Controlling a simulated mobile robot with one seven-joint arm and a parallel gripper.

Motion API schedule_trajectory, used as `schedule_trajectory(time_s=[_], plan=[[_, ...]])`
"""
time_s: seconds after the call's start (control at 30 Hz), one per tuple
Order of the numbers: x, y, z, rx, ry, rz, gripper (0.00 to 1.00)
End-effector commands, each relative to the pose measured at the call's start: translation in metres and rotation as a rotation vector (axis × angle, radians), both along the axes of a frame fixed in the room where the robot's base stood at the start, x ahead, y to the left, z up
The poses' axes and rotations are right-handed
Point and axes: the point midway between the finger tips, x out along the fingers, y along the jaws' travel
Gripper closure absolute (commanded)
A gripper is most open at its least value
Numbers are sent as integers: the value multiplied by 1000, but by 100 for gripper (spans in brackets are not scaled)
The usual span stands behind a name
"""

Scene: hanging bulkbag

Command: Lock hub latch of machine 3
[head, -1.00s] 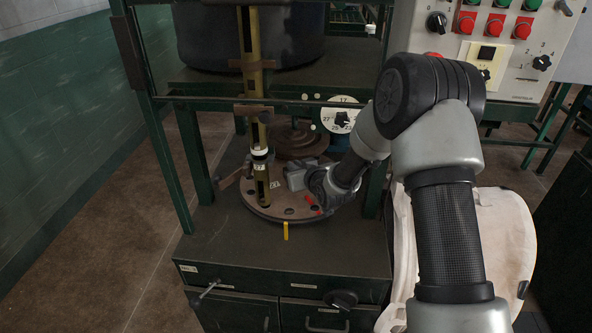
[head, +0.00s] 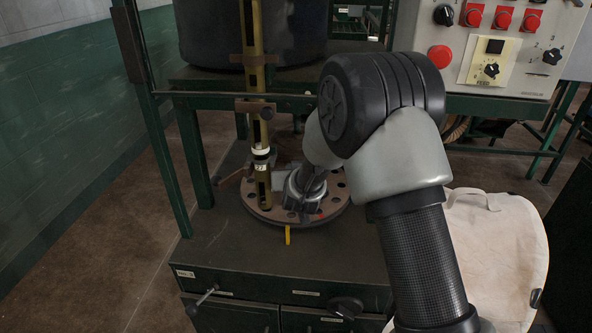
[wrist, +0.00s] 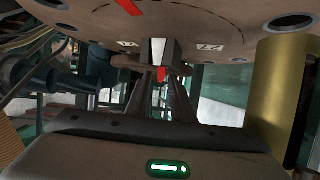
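The round brown hub plate (head: 335,212) with holes around its rim sits on the green machine cabinet (head: 240,245). My gripper (head: 298,208) is low over the plate's front, right of the upright brass post (head: 262,188); my arm hides part of the plate. In the wrist view the plate (wrist: 215,22) fills the top. A small pale metal piece with a red mark (wrist: 161,73) shows between my gripper's fingertips (wrist: 160,84). I cannot tell whether the fingers touch it or whether it is the latch.
The brass post (wrist: 283,90) stands close on the right in the wrist view. A yellow tab (head: 287,234) hangs at the plate's front edge. A control panel (head: 515,45) is upper right. A white bag (head: 495,250) is beside my arm.

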Motion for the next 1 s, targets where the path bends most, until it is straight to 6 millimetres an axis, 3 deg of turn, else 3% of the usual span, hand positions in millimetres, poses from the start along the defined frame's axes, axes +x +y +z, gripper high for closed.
schedule_trajectory(time_s=[0.33,0.47,1.0], plan=[[-1,-1,0,0,1,0,73],[-11,-2,5,0,1,0,73],[-124,-16,53,0,0,2,73]])
